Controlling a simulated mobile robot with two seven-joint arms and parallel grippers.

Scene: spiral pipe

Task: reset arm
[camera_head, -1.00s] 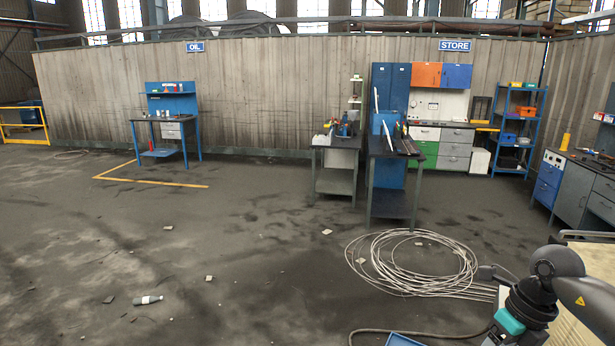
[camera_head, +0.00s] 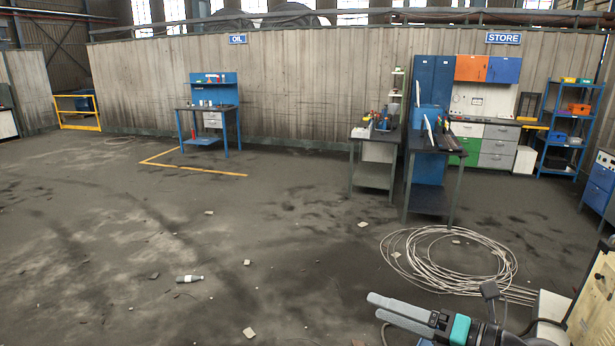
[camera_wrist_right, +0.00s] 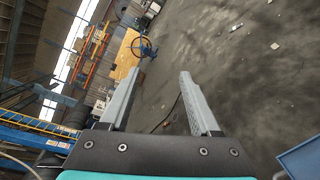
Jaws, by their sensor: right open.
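My right gripper (camera_head: 372,308) reaches in from the lower right in the head view, with its grey fingers pointing left over the floor. In the right wrist view its two fingers (camera_wrist_right: 160,75) are spread apart with nothing between them. My left gripper is in neither view. The task line names no object.
A loose coil of pale pipe (camera_head: 432,278) lies on the floor behind my right gripper. Workbenches and a blue shelf (camera_head: 567,130) line the back wall.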

